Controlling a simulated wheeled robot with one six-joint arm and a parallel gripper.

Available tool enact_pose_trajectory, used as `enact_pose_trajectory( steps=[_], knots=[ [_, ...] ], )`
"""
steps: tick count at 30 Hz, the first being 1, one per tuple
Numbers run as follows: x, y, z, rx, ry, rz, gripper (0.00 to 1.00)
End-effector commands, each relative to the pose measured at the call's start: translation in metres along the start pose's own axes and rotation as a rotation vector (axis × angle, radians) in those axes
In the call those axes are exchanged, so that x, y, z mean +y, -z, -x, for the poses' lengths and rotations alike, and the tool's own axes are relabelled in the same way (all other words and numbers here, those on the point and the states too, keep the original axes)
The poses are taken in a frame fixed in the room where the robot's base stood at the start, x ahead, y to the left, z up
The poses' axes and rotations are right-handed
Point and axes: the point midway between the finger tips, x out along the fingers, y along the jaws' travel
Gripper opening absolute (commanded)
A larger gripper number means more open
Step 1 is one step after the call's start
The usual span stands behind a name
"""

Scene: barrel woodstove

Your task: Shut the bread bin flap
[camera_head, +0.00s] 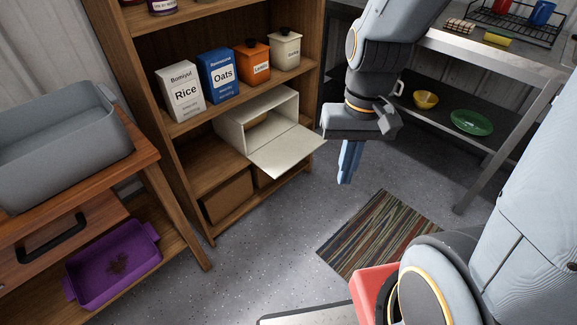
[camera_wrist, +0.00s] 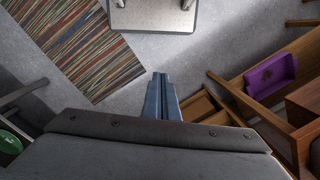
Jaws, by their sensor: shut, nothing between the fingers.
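The bread bin (camera_head: 232,125) is a cream box on a lower shelf of the wooden shelf unit. Its flap (camera_head: 287,150) hangs open, sticking out from the bin's front edge over the floor, roughly level or slightly drooping. The bin's inside is partly visible. My gripper (camera_head: 347,170) is shut and empty, pointing down in the air to the right of the flap and apart from it. In the wrist view my gripper's blue fingers (camera_wrist: 161,88) are together. I cannot make out the flap in the wrist view.
Above the bin stand a Rice box (camera_head: 181,92), an Oats box (camera_head: 219,76) and two canisters. A metal table (camera_head: 470,50) is at the right, with a green bowl (camera_head: 471,122) on its lower shelf. A purple tray (camera_head: 113,264) sits low left. A striped rug (camera_head: 380,235) lies on open floor.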

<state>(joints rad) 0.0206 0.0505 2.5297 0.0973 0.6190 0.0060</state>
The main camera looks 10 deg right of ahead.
Motion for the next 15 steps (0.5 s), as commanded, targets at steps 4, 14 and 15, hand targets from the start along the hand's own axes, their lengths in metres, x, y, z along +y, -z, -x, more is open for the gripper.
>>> enact_pose_trajectory(
  steps=[4,14,15],
  knots=[
    [-0.016,0.021,-0.063,-0.134,0.117,-0.215,0.00],
    [-0.073,0.111,-0.191,-0.438,0.498,-0.774,0.00],
    [-0.078,0.127,-0.205,-0.468,0.551,-0.841,0.00]
  ],
)
